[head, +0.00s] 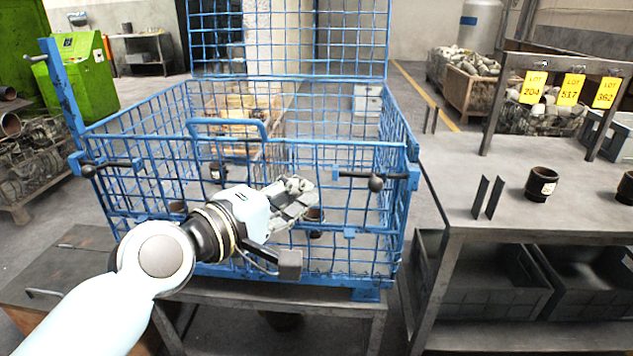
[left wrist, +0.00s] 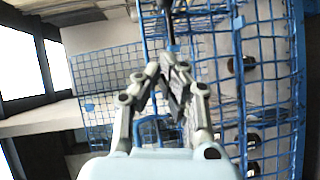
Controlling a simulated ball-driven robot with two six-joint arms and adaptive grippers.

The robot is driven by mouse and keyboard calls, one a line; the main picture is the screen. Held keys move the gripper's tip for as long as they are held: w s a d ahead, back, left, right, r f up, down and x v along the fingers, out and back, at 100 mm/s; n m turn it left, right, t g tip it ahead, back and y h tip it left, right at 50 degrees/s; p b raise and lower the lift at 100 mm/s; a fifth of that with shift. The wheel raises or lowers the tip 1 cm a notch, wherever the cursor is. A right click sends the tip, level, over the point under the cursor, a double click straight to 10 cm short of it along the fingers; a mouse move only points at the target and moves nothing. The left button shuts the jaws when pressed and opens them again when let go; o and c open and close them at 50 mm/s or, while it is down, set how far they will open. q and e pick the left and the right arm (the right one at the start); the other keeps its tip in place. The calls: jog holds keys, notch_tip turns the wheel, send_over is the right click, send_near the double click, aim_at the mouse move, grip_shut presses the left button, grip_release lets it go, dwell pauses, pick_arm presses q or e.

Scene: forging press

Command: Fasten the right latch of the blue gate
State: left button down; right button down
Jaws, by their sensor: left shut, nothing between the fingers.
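The blue gate (head: 335,252) is the front mesh panel of a blue wire cage and stands upright. The right latch (head: 376,184) is a dark horizontal rod with a ball knob at the gate's upper right corner, by a blue bracket. I cannot tell whether its rod is seated. My left gripper (head: 304,192) is in front of the gate, left of and slightly below the latch, apart from it. It is shut and empty. In the left wrist view the closed fingers (left wrist: 174,88) point toward the mesh, with a dark rod beyond them. My right gripper is not in view.
The left latch (head: 89,171) is at the cage's other front corner. A raised blue mesh panel (head: 350,40) stands behind. Dark cups sit inside the cage. A grey table (head: 600,200) with a dark cup (head: 540,184) and upright plates (head: 487,197) stands to the right.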

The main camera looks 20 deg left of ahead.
pick_arm(q)
jog(key=shift+v, duration=1.15)
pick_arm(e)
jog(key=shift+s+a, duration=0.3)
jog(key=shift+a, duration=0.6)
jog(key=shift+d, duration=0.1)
